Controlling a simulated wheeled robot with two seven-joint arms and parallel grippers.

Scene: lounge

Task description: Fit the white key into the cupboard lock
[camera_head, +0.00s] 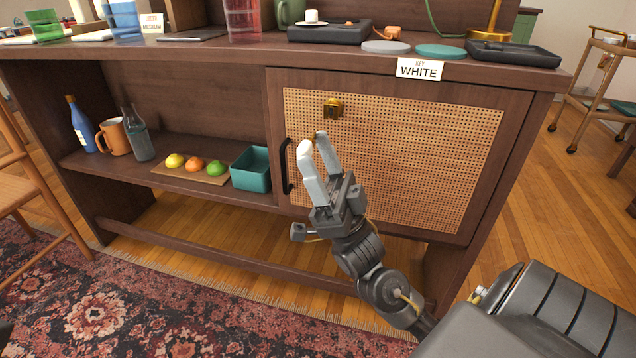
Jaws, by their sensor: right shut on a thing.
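The cupboard door (470,150) is a woven cane panel in a dark wood frame, and it is closed. Its brass lock (333,108) sits near the top left of the cane. My right gripper (313,143) is in front of the door, just below and left of the lock in the picture. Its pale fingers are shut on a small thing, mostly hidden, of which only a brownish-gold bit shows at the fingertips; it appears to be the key. It looks apart from the lock. My left gripper is not in view.
A black door handle (286,166) is left of the gripper. A teal bin (251,170), small coloured balls on a board, a mug and bottles stand on the open shelf. Trays and coasters lie above.

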